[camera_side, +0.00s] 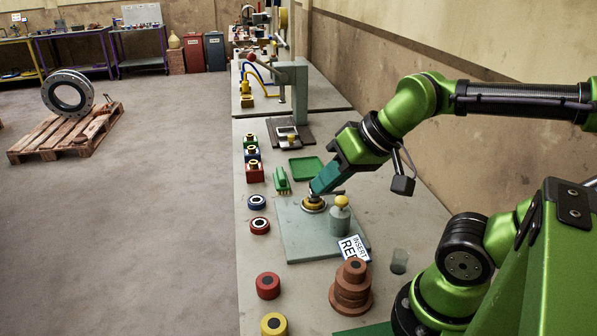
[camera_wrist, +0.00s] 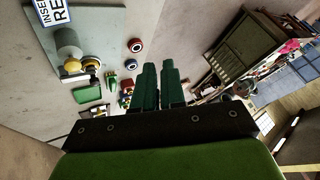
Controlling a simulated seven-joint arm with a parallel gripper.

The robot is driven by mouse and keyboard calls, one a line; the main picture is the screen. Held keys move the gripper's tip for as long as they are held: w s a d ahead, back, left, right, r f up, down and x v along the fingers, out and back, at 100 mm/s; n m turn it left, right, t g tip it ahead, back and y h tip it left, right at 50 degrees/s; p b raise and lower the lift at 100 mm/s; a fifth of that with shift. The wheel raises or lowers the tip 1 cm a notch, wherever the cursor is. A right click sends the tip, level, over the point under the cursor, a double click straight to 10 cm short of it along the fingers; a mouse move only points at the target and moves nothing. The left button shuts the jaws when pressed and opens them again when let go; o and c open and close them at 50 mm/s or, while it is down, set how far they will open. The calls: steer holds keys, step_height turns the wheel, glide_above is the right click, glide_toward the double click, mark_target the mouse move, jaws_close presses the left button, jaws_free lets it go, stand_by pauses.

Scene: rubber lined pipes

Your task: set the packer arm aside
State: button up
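My gripper (camera_side: 316,190) has teal fingers that reach down and left over a grey base plate (camera_side: 301,238). Its tips are just above a round yellow-rimmed part (camera_side: 313,207) on the plate. A small dark bar shows by the tips, and I cannot tell whether it is the packer arm or whether the fingers touch it. Next to it on the plate stands a grey cylinder (camera_side: 340,222) with a yellow knob. In the wrist view the fingers (camera_wrist: 158,66) are close together with a narrow gap, and nothing is clearly seen between them. The grey cylinder (camera_wrist: 68,42) is left of them there.
An "INSERT RE..." sign (camera_side: 355,248) and a stacked brown part (camera_side: 351,288) stand near the plate's front right. Red (camera_side: 268,286) and yellow (camera_side: 274,325) rings lie along the left edge. A green tray (camera_side: 306,166) and a grey press (camera_side: 293,85) are behind.

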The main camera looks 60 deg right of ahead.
steer(key=o, duration=0.5)
steer(key=shift+w+d+f+m+g, duration=0.4)
steer(key=shift+w+d+f, duration=0.2)
steer(key=shift+w+d, duration=0.2)
steer(key=shift+c, duration=0.2)
steer(key=o, duration=0.3)
steer(key=w+d+m+g+h, duration=0.1)
steer(key=w+d+g, duration=0.1)
steer(key=w+d, duration=0.5)
steer(key=shift+r+m, duration=0.15)
steer(key=shift+m, duration=0.25)
steer(key=shift+w+d+m+g+h, duration=0.25)
steer(key=shift+w+d+m+g, duration=0.35)
steer(key=shift+w+d+g, duration=1.7)
steer(key=shift+w+d+m+t+h, duration=0.2)
steer(key=shift+w+d+m, duration=0.7)
steer(key=shift+d, duration=3.1)
steer(key=shift+n, duration=0.3)
steer(key=f, duration=1.6)
steer(key=shift+w, duration=0.3)
jaws_close()
